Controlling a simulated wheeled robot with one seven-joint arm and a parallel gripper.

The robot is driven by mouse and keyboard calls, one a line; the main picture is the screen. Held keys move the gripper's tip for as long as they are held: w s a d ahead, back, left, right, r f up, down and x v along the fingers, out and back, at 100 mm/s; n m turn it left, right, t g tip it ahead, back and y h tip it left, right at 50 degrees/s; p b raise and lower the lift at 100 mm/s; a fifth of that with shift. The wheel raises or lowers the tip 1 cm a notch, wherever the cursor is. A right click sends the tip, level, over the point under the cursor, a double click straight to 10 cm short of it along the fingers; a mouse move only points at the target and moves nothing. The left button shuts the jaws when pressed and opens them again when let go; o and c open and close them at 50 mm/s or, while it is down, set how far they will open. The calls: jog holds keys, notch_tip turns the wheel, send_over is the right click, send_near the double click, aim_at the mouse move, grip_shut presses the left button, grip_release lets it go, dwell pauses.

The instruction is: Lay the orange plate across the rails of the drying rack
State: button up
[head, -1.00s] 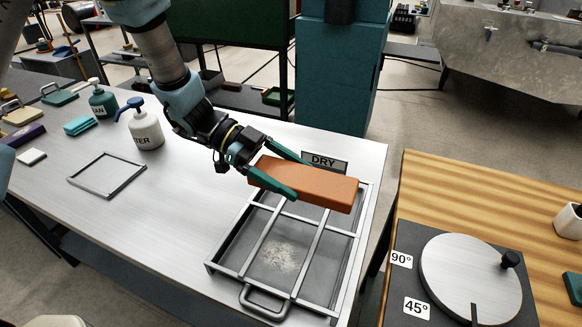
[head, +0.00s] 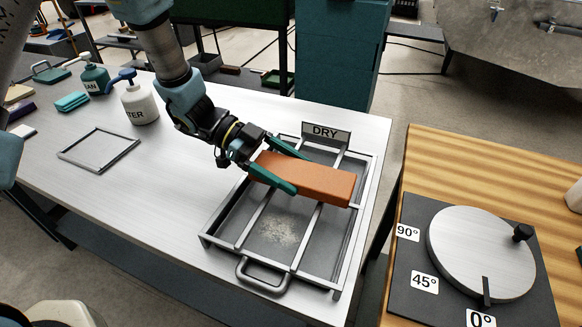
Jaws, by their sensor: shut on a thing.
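The orange plate (head: 318,182) is a thick, long rectangular block. My gripper (head: 297,171) is shut on its left end, with one green finger along the far side and one along the near side. The drying rack (head: 208,241) is a grey metal frame with two long rails (head: 305,237), a front handle and a DRY sign (head: 326,133) at its back. The plate is over the far half of the rack, crosswise to the rails. I cannot tell whether it touches the rails or is slightly above them.
An empty square frame (head: 98,150) lies on the metal table to the left. A white bottle (head: 139,104) and a teal bottle (head: 94,79) stand behind it. A wooden table with a round turntable (head: 481,254) is at the right, across a gap.

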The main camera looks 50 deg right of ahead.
jog(key=shift+f+b, duration=0.3)
jog(key=shift+f, duration=0.3)
dwell(0.4)
jog(key=o, duration=1.1)
jog(key=shift+o, duration=0.2)
jog(key=b+v, duration=0.2)
jog(key=v, duration=0.8)
jog(key=shift+w+a+r+b, duration=0.1)
jog(key=shift+w+r+b, duration=0.15)
jog(key=shift+w+b, duration=0.1)
jog(key=shift+w, duration=0.1)
